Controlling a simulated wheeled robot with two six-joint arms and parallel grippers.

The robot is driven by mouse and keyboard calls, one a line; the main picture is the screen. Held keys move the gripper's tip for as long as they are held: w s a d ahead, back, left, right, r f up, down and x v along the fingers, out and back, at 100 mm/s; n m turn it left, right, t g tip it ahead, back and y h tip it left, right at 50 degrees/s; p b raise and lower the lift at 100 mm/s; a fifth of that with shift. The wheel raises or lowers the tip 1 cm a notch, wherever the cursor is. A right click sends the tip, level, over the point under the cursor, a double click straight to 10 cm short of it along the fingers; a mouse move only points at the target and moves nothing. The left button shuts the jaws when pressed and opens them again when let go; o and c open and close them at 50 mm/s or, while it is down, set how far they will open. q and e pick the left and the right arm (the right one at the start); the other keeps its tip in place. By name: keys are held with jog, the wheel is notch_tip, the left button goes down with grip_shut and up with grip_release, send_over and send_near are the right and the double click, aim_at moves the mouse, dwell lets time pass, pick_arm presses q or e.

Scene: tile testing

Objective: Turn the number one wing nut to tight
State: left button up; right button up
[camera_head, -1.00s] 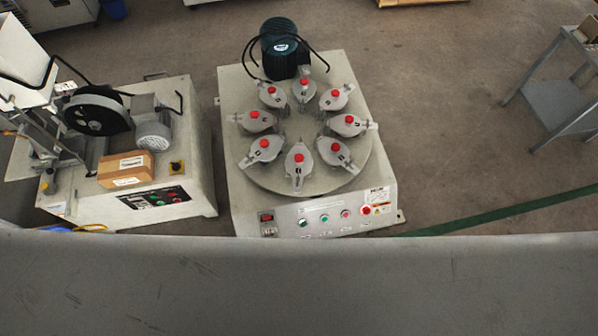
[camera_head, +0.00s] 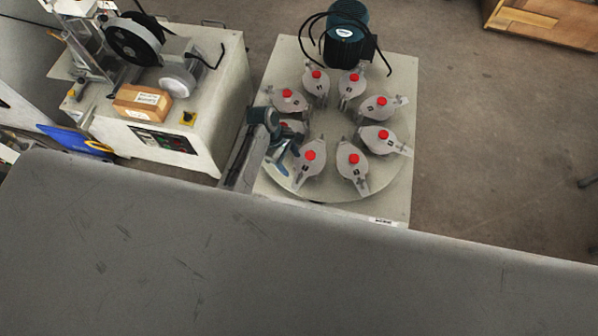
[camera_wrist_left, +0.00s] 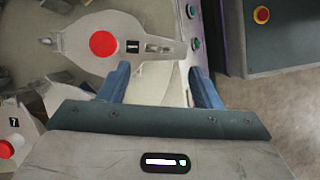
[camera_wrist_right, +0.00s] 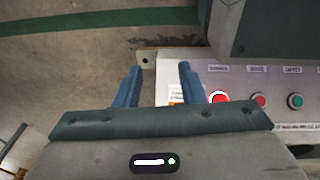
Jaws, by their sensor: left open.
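In the head view my left gripper (camera_head: 281,160) is over the left front of the round turntable (camera_head: 330,190), close to the jars there. In the left wrist view its blue fingers (camera_wrist_left: 158,82) are apart and empty. A grey jar with a red cap (camera_wrist_left: 103,43) lies just ahead, with a small wing-nut-like fitting (camera_wrist_left: 160,47) beside its black label. I cannot read that label surely. A neighbouring jar carries label 7 (camera_wrist_left: 14,122). I cannot single out the number one wing nut. My right gripper (camera_wrist_right: 159,72) is open and empty; the head view does not show it.
A motor (camera_head: 347,35) stands at the back of the turntable machine. In the right wrist view a button panel (camera_wrist_right: 240,95) is near my fingers. Floor right of the machine is clear.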

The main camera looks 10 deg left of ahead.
aim_at(299, 176)
pick_arm(q)
jog(key=b+x, duration=0.1)
jog(key=x, duration=0.5)
jog(key=shift+d+f, duration=0.1)
jog(key=shift+f, duration=0.05)
jog(key=shift+d+f, duration=0.25)
jog(key=shift+f, duration=0.35)
pick_arm(e)
jog(key=shift+w+a+r, duration=0.1)
jog(key=shift+w+r, duration=0.45)
jog(key=shift+r, duration=0.2)
jog(key=shift+w+a+r, duration=0.1)
jog(key=shift+w+r, duration=0.4)
jog(key=shift+r, duration=0.25)
pick_arm(q)
jog(key=c, duration=1)
